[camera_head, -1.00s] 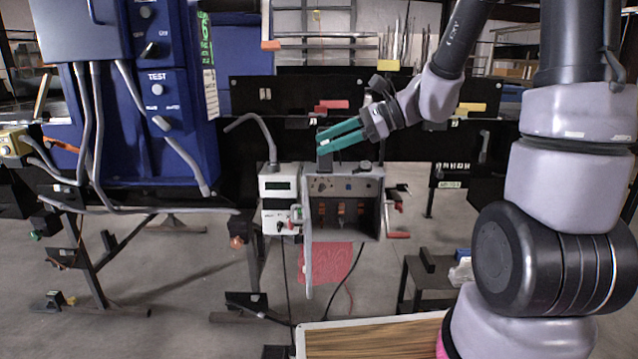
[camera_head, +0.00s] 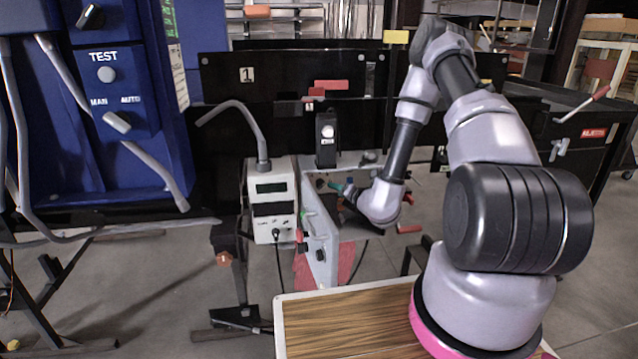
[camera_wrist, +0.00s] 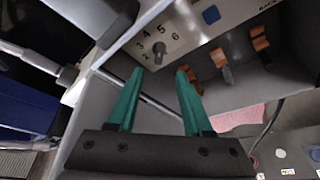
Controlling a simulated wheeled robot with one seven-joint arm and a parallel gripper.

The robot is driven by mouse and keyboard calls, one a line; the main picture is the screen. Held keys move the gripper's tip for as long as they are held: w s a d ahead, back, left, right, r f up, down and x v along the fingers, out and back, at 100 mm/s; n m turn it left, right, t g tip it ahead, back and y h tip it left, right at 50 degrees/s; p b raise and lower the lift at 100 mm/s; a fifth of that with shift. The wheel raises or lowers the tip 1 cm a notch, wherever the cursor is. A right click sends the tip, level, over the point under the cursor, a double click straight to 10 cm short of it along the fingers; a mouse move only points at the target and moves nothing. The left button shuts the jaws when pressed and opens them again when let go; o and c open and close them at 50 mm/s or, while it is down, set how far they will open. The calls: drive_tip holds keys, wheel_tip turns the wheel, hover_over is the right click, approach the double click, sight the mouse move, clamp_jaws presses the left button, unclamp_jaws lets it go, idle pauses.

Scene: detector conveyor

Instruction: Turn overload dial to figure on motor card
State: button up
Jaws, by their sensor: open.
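The overload dial (camera_wrist: 159,50) is a small grey knob on a light panel in the wrist view, ringed by the figures 2 to 6. Where its pointer stands is too small to read. My gripper (camera_wrist: 160,73) is open, with its two teal fingers spread on either side below the dial and nothing between them. In the head view my gripper (camera_head: 337,187) reaches into the open grey box (camera_head: 350,160), whose door (camera_head: 318,245) hangs open toward me. The dial is not discernible there. I cannot make out a motor card in either view.
A blue square button (camera_wrist: 211,15) sits right of the dial, with orange-brown parts (camera_wrist: 221,63) below. A white meter unit (camera_head: 271,215) with a bent grey pipe (camera_head: 245,125) stands left of the box. A blue TEST cabinet (camera_head: 110,110) is farther left.

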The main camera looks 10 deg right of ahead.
sight(323, 185)
drive_tip(key=x, duration=1)
drive_tip(key=shift+w+a, duration=0.15)
drive_tip(key=shift+w, duration=0.05)
clamp_jaws()
